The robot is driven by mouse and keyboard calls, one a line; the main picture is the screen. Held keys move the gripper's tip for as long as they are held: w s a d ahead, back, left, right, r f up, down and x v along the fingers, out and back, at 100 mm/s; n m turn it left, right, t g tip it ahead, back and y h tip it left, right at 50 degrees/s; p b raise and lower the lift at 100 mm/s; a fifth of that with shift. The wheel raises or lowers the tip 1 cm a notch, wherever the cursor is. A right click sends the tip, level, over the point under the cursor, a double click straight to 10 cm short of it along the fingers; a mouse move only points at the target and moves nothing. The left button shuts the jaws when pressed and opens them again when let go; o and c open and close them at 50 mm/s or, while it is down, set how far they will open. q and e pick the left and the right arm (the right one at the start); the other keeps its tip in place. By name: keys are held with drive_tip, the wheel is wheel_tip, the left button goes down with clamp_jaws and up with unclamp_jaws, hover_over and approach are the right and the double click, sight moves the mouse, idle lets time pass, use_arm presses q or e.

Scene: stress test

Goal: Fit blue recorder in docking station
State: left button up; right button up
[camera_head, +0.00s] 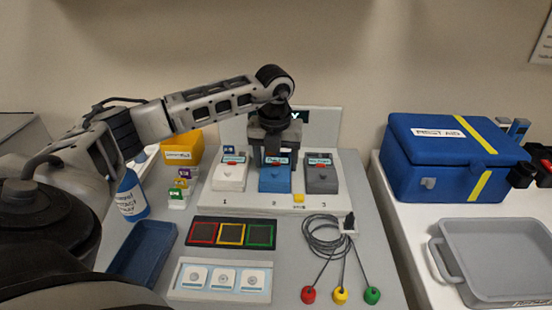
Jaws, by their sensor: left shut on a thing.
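The docking station (247,203) is a pale base with a back panel and three numbered places. A white recorder (230,178) stands at place 1 and a dark grey one (321,180) at place 3. The blue recorder (274,182) is at place 2, between them. My left gripper (276,156) comes down from above and is shut on the blue recorder's upper end, hiding part of it. I cannot tell whether the recorder is fully seated. My right gripper does not show.
In front lie a panel with three coloured frames (231,247), a white panel (220,295) and a dark cable with coloured ends (324,232). A blue tray (144,252) and bottle (131,197) are left. A first-aid box (420,180) and grey tray (447,273) are right.

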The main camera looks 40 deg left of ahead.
sight(276, 163)
use_arm(q)
drive_tip(key=o, duration=0.8)
drive_tip(key=shift+c, duration=0.2)
drive_tip(key=shift+r, duration=0.1)
drive_tip(key=shift+r+p, duration=0.65)
drive_tip(key=shift+r, duration=0.05)
drive_tip(key=shift+r+p, duration=0.85)
drive_tip(key=shift+r, duration=0.3)
drive_tip(key=o, duration=0.6)
drive_tip(key=shift+c, duration=0.2)
